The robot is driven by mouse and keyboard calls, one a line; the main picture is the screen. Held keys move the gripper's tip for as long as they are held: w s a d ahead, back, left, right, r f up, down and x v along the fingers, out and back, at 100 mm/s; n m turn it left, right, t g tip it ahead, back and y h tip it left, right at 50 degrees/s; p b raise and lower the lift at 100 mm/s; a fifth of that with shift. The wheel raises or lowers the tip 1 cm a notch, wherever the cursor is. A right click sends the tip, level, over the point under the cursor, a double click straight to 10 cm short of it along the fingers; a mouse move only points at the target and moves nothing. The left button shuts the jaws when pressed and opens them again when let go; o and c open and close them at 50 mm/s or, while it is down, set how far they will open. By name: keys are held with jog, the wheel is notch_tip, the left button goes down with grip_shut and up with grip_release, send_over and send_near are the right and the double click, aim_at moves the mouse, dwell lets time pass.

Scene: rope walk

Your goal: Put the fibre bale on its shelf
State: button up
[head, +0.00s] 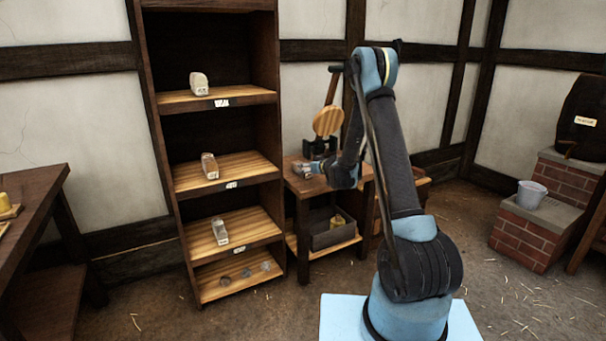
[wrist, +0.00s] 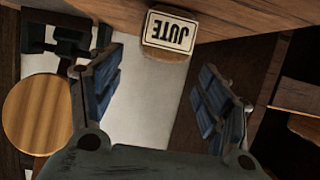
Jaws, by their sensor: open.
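A small brownish block with a white label reading JUTE (wrist: 169,33), upside down in the wrist view, shows between and beyond my finger tips; it looks like the fibre bale. It rests against the wooden top of the side table (wrist: 235,12). My gripper (wrist: 158,72) is open, with a finger either side of the block and clear of it.
Pale blocks stand on the upper shelf (head: 199,84), middle shelf (head: 210,166) and lower shelf (head: 220,231). A scale-like stand with a round wooden disc (head: 328,122) is at the table's back. A grey bin (head: 333,234) sits below. Brick steps (head: 524,232) are at right.

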jog(key=shift+x, duration=3.2)
jog(key=shift+w+d+r, duration=0.1)
jog(key=shift+r, duration=0.05)
jog(key=c, duration=1.3)
jog(key=shift+r, duration=0.1)
jog(key=shift+c, duration=0.2)
